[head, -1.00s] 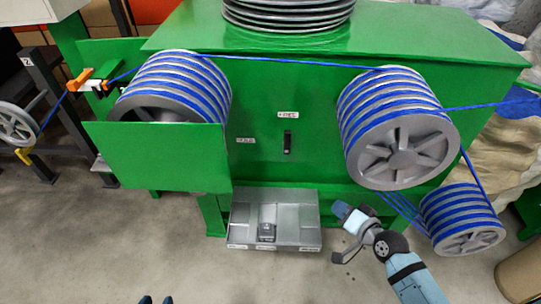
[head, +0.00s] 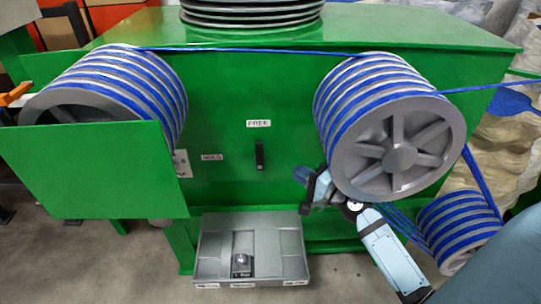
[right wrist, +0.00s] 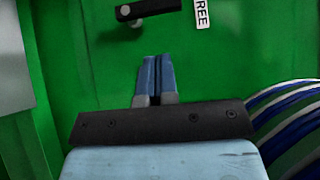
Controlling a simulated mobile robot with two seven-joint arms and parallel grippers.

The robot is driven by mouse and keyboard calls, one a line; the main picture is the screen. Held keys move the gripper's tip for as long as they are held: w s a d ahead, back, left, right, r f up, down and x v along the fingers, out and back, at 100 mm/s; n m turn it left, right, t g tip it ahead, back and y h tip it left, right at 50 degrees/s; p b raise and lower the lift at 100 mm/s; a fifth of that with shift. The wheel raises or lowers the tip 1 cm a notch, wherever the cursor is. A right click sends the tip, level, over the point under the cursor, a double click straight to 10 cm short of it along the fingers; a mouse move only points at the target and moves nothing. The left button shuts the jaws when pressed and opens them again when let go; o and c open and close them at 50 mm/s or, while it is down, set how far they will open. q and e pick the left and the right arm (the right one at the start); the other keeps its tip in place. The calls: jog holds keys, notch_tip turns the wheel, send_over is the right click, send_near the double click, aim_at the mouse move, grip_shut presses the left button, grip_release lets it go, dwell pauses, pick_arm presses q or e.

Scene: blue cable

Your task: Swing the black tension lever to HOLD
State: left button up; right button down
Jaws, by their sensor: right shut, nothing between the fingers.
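The black tension lever (head: 259,156) stands upright on the green machine front, its free end toward the FREE label (head: 258,124) above it. The HOLD label (head: 212,157) is to its left. In the right wrist view the lever (right wrist: 148,9) shows at the top edge, its free end toward the FREE label (right wrist: 202,13). My right gripper (head: 301,174) is to the right of the lever and slightly lower, apart from it. Its blue fingers (right wrist: 157,60) are together and empty, pointing at the panel. My left gripper is out of view.
A large cable-wound wheel (head: 390,130) is close to the right of my right gripper, with a smaller one (head: 455,232) below. A grey metal tray (head: 252,248) sticks out below the lever.

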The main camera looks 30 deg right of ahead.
aim_at(259, 153)
dwell(0.3)
jog(key=x, duration=1)
jog(key=shift+a+r, duration=0.1)
jog(key=shift+a, duration=0.05)
